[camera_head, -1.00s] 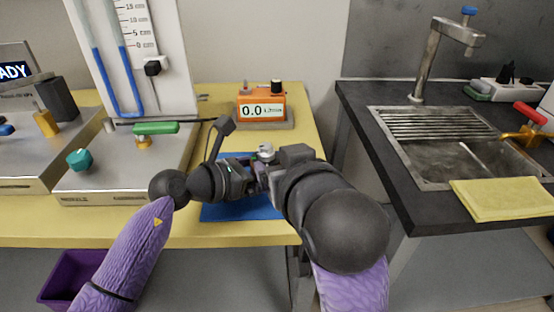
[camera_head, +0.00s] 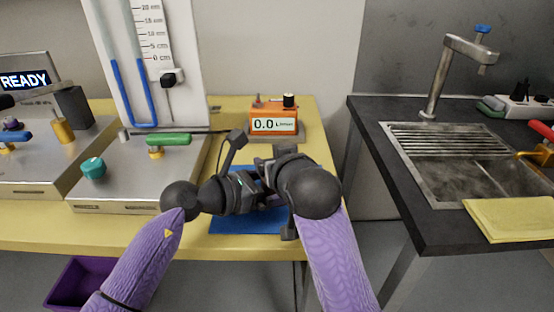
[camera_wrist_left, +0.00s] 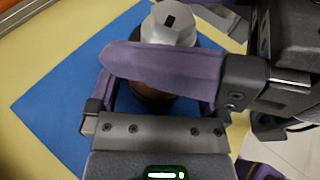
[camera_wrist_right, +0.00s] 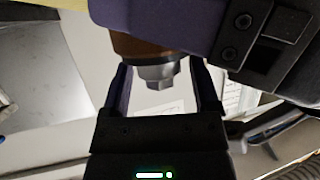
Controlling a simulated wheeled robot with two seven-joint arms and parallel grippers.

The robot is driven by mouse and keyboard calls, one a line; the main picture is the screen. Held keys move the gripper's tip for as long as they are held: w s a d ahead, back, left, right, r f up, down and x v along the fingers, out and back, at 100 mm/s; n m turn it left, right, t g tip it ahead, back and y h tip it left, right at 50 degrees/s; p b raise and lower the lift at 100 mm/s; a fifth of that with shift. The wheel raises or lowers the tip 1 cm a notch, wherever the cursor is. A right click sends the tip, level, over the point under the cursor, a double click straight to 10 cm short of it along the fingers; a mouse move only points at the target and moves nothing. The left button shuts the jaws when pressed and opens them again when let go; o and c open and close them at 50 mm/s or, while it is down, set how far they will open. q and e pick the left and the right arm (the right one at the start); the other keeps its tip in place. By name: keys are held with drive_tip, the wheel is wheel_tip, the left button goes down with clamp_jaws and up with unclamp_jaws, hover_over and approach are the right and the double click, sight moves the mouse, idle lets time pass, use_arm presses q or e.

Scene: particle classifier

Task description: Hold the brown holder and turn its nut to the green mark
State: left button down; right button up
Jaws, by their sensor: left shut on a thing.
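The brown holder (camera_wrist_left: 152,98) is between the purple fingers of my left gripper (camera_wrist_left: 140,86), which is shut on it above the blue mat. Its grey nut (camera_wrist_left: 168,28) with a dark slot on top sticks out past the fingers. In the right wrist view the brown body (camera_wrist_right: 140,45) and faceted nut (camera_wrist_right: 156,74) show beneath a left finger. My right gripper (camera_wrist_right: 162,70) is open, its fingers on either side of the nut with gaps visible. In the head view my arms hide the holder. I cannot make out a green mark.
The blue mat (camera_head: 232,224) lies on the yellow table (camera_head: 60,232). An orange meter (camera_head: 274,120) stands behind. A metal box with a green-handled valve (camera_head: 168,139) and a teal knob (camera_head: 93,168) is at left. The sink counter (camera_head: 425,238) is at right, across a gap.

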clamp_jaws()
drive_tip(key=shift+m+h, duration=1.2)
drive_tip(key=shift+h, duration=0.2)
drive_tip(key=shift+o, duration=0.4)
unclamp_jaws()
use_arm(q)
unclamp_jaws()
drive_tip(key=v, duration=0.8)
drive_tip(key=shift+s, duration=0.1)
use_arm(e)
drive_tip(key=v, duration=0.7)
drive_tip(key=shift+s, duration=0.4)
